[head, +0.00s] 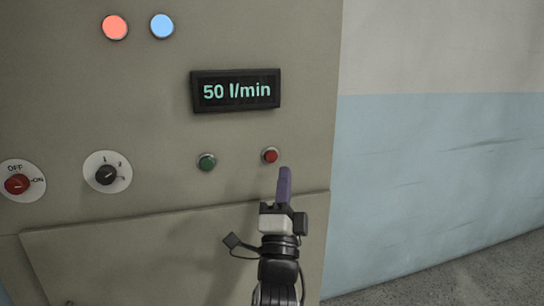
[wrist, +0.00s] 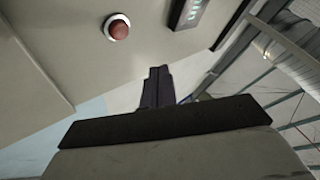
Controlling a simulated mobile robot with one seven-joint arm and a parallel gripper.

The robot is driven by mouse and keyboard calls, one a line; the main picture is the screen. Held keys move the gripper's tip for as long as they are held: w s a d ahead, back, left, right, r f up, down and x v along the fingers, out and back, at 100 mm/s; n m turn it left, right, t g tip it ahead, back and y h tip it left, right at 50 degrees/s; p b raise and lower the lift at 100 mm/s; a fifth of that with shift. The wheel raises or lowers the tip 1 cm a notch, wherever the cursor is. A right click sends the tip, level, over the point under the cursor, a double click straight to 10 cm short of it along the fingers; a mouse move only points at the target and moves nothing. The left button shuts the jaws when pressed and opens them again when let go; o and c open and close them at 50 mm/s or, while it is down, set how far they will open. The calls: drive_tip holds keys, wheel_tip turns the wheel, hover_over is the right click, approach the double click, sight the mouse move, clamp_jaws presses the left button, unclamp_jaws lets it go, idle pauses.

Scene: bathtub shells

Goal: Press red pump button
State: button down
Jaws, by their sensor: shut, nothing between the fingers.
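The red pump button (head: 270,155) is a small round button in a metal ring on the beige control panel (head: 150,90), to the right of a green button (head: 207,162). My gripper (head: 284,172) is shut and empty, with its purple fingers pointing up just below and to the right of the red button in the head view. In the wrist view the red button (wrist: 118,28) is up and left of my fingertips (wrist: 158,72), apart from them. The exact distance from fingertips to panel is hard to tell.
A display (head: 236,91) reads 50 l/min above the buttons. A red lamp (head: 115,27) and a blue lamp (head: 162,26) are at the top. A red knob (head: 17,185) and a black knob (head: 107,174) are at left.

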drive_tip(key=w, duration=0.2)
drive_tip(key=w+a, duration=0.1)
drive_tip(key=w, duration=0.1)
drive_tip(key=w+a, duration=0.1)
drive_tip(key=w, duration=0.1)
idle(2.1)
drive_tip(key=shift+w+a, duration=0.1)
drive_tip(key=shift+w, duration=0.25)
drive_tip(key=shift+w+a+b, duration=0.15)
drive_tip(key=shift+w+b, duration=0.15)
drive_tip(key=shift+w, duration=0.05)
idle(0.6)
drive_tip(key=shift+s, duration=0.1)
drive_tip(key=shift+s+d, duration=0.25)
drive_tip(key=shift+s, duration=0.4)
drive_tip(key=shift+s+d+b, duration=0.25)
drive_tip(key=shift+s, duration=0.55)
drive_tip(key=shift+s+d+b, duration=0.25)
drive_tip(key=shift+s+d, duration=0.05)
drive_tip(key=shift+s, duration=0.5)
drive_tip(key=shift+s+d+b, duration=0.25)
drive_tip(key=shift+s, duration=0.55)
